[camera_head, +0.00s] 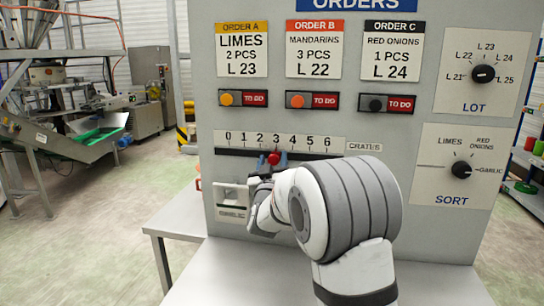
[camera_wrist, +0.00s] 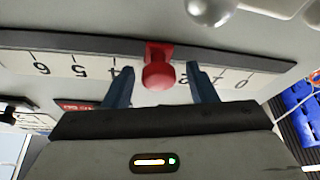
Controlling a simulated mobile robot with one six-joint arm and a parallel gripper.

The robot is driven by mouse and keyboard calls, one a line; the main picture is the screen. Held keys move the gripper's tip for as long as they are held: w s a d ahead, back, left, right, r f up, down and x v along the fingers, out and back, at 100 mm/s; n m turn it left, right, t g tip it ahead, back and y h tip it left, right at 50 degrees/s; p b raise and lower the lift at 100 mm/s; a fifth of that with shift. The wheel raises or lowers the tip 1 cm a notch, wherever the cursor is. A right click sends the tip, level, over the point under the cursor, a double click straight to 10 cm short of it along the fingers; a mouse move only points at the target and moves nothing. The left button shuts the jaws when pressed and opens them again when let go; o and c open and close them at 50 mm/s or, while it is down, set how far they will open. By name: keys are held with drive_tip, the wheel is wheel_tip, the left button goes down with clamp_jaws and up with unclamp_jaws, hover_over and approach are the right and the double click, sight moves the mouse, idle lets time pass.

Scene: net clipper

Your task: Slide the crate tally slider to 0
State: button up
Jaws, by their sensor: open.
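The crate tally slider has a red knob (camera_head: 273,158) in a dark horizontal slot, under a white scale (camera_head: 310,141) numbered 0 to 6. The knob stands at about 3. In the wrist view, the scale appears upside down and the red knob (camera_wrist: 158,75) sits between the two fingers of my open gripper (camera_wrist: 160,82). Gaps show on both sides of the knob. The knob hides the scale's middle there.
The grey panel (camera_head: 210,130) carries order cards, TO DO markers, a LOT dial (camera_head: 483,74) and a SORT dial (camera_head: 461,170). A small white-framed opening (camera_head: 232,197) is below the slot at left.

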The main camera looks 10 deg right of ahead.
drive_tip(key=shift+w+d+r, duration=0.15)
drive_tip(key=shift+w+r, duration=0.1)
drive_tip(key=shift+w, duration=0.25)
